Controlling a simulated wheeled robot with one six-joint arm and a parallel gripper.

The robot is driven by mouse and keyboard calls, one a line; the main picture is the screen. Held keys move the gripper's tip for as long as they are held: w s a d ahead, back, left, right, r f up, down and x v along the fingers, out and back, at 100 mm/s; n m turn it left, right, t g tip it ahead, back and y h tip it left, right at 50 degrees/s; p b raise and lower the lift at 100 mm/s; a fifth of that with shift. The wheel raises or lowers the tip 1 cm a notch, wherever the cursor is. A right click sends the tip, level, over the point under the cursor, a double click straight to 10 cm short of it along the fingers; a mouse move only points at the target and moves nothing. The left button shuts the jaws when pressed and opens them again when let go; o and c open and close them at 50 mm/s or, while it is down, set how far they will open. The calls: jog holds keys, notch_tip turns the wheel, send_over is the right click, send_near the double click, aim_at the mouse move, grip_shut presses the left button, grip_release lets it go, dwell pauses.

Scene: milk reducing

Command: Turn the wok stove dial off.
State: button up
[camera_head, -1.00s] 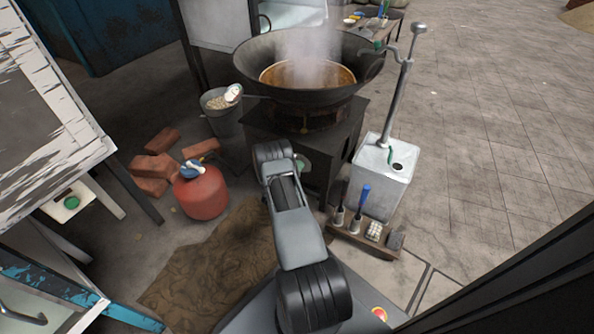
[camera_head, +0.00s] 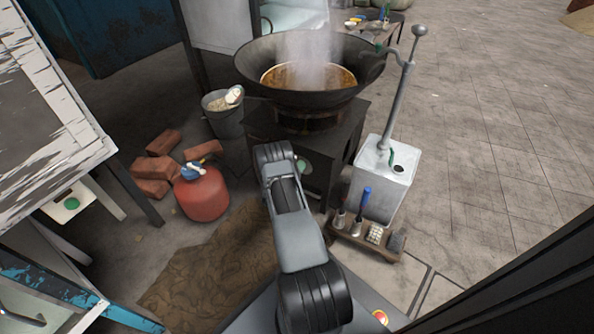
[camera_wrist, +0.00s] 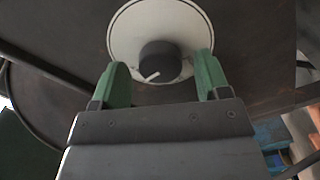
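The stove dial is a dark round knob (camera_wrist: 160,62) with a pale pointer line, on a white round plate on the stove's dark front, in the wrist view. The pointer line slants toward the lower left. My gripper (camera_wrist: 161,75) has its two green fingers apart, one on each side of the knob, with a visible gap to it. In the head view the wok (camera_head: 262,68) steams on its dark stove (camera_head: 335,150).
A red gas cylinder (camera_head: 203,195) and bricks (camera_head: 153,167) stand left of my arm. A grey bucket (camera_head: 223,118) is beside the stove. A white canister (camera_head: 384,185) and a low tool rack (camera_head: 368,241) stand to the right. Open paving lies farther right.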

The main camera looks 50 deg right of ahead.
jog(key=p+v, duration=0.4)
jog(key=v, duration=1)
jog(key=shift+p, duration=0.3)
jog(key=shift+d, duration=0.1)
